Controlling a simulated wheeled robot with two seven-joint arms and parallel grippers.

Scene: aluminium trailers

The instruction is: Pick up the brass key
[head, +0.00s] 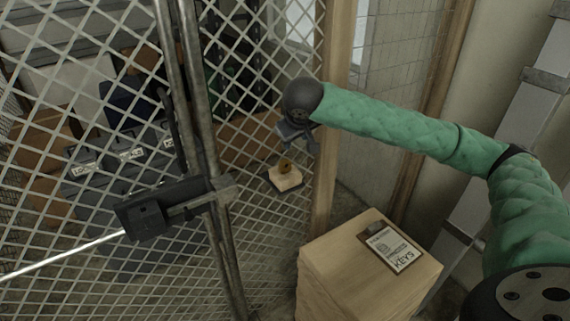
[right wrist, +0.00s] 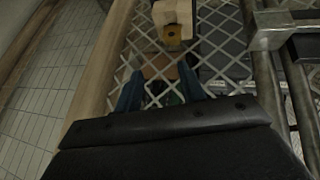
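The small brass key (head: 285,166) shows as a yellow-brown piece against a pale wooden block (head: 286,179) by the mesh fence in the head view. In the right wrist view the brass key (right wrist: 173,34) is at top centre, just below the wooden block (right wrist: 172,11). My right gripper (head: 298,138) is above the key in the head view. Its two blue fingers are apart in the right wrist view (right wrist: 160,88), with nothing held between them. The key lies beyond the fingertips, apart from them. My left gripper is not in view.
A wire mesh gate (head: 90,190) with metal posts and a black latch box (head: 146,214) fills the left. A wooden box (head: 365,275) with a KEYS clipboard (head: 390,248) stands at lower right. A wooden post (head: 326,190) rises beside the key.

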